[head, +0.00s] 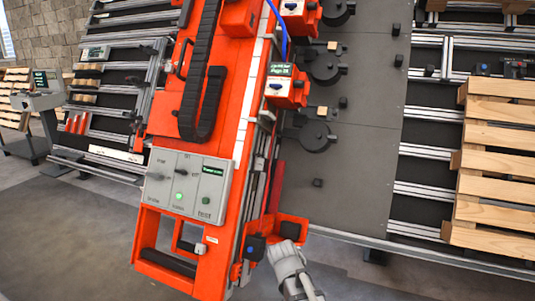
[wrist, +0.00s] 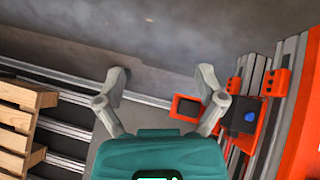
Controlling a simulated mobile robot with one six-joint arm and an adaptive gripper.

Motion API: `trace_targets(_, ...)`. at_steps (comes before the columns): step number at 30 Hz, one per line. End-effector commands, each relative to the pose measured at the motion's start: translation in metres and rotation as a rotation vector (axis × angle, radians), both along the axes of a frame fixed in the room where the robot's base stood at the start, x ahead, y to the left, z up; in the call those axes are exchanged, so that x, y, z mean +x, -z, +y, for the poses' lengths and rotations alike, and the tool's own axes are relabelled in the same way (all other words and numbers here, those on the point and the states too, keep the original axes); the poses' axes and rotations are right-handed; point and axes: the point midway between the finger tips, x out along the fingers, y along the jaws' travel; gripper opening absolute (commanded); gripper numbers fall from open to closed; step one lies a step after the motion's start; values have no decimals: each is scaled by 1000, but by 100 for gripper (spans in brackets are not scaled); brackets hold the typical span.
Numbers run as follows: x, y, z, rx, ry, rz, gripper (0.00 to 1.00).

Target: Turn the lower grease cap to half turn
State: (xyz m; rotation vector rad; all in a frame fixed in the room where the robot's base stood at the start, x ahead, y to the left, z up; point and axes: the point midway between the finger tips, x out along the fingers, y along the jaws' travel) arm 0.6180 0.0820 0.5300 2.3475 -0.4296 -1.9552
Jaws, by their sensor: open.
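A dark cap with a blue face (wrist: 242,120) sits on the orange machine at the right of the wrist view. It also shows low on the machine in the head view (head: 255,247). I cannot tell for sure that it is the lower grease cap. My gripper (wrist: 162,75) is open and empty, its two grey fingers spread wide. The cap lies to the right of the right finger, apart from it. In the head view a grey part of my arm shows just right of the cap, and the fingers are not clear there.
The orange gantry (head: 222,100) carries a grey control panel (head: 187,186) with a lever. Orange blocks with blue caps (head: 275,86) stand higher up. An orange open bracket (wrist: 186,107) sits near the right finger. Wooden pallets (head: 500,150) lie at the right. Grey floor is free in front.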

Motion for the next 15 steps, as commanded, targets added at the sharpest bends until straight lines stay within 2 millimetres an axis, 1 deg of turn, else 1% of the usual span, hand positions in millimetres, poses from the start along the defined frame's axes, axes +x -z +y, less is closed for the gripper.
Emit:
trace_targets(1, -12, -1, -14, 20, -5, 25, 89)
trace_targets(6, -38, -1, -44, 94, -56, 100, 89)
trace_targets(9, -50, -2, -57, 134, -83, 128, 89)
trace_targets(15, -71, -3, -74, 199, -126, 164, 89)
